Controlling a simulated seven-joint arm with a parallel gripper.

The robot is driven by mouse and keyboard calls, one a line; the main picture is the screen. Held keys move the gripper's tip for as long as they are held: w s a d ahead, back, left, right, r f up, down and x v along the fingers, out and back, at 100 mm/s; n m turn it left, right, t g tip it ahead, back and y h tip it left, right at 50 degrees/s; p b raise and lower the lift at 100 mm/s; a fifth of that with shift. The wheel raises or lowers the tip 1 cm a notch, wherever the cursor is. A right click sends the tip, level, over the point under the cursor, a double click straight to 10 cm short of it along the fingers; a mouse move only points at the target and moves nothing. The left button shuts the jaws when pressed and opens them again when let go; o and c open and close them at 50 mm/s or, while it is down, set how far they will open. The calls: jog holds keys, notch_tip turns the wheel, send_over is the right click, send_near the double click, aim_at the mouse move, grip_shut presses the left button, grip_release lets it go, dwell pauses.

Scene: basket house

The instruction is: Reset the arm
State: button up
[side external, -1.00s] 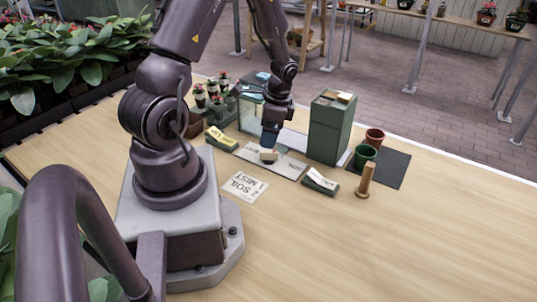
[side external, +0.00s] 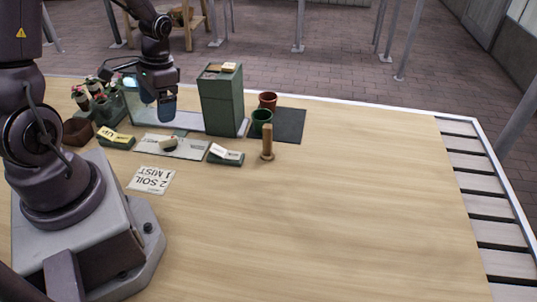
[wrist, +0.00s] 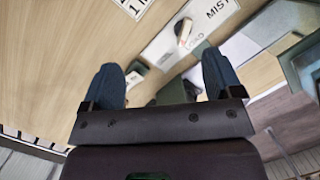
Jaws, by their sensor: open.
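My gripper (side external: 163,106) is raised above the table, behind and above the pale lettered mat (side external: 197,151). Its two blue fingers are spread apart with nothing between them in the wrist view (wrist: 161,78). A small light block with a dark side (side external: 168,143) sits on the mat, apart from my gripper. The mat (wrist: 163,55) and the block (wrist: 183,30) also show in the wrist view, beyond the fingertips.
A tall green box (side external: 222,104) stands right of my gripper. A brown pot (side external: 267,101) and a green pot (side external: 262,121) stand by a dark mat (side external: 290,124). A wooden peg (side external: 267,143) stands upright in front. Small potted plants (side external: 98,100) are at left. The right tabletop is clear.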

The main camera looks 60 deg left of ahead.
jog(key=s+d+r+m+t, duration=0.1)
jog(key=d+r+t, duration=0.7)
jog(key=d+r, duration=0.9)
notch_tip(320, 180, up, 3)
jog(key=shift+s+d+f+m, duration=0.1)
jog(key=shift+s+d+m, duration=0.2)
jog(key=shift+s, duration=0.05)
